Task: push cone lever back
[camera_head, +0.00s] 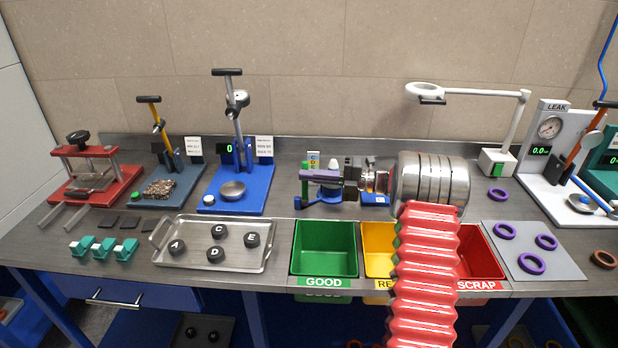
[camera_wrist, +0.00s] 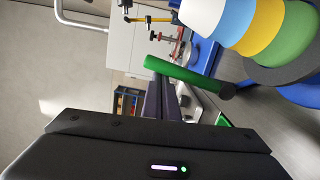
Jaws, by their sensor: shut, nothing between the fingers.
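The cone lever has a green grip (camera_wrist: 185,75) with a dark knob-like end, and it crosses the wrist view just beyond my fingertips. It also shows as a small upright green piece (camera_head: 305,188) in the head view. The banded cone (camera_wrist: 250,28), white, blue, yellow, green and dark, is beside it at upper right of the wrist view. My gripper (camera_head: 316,173) is shut and empty, with its fingertips (camera_wrist: 158,85) right at the green grip. They look close to or touching it; I cannot tell which.
Green (camera_head: 325,272), yellow (camera_head: 377,270) and red (camera_head: 484,274) bins stand in front of my arm. A metal tray (camera_head: 214,262) with black pucks lies left. A blue gauge stand (camera_head: 237,202) is left of my gripper; a white lamp (camera_head: 497,160) stands right.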

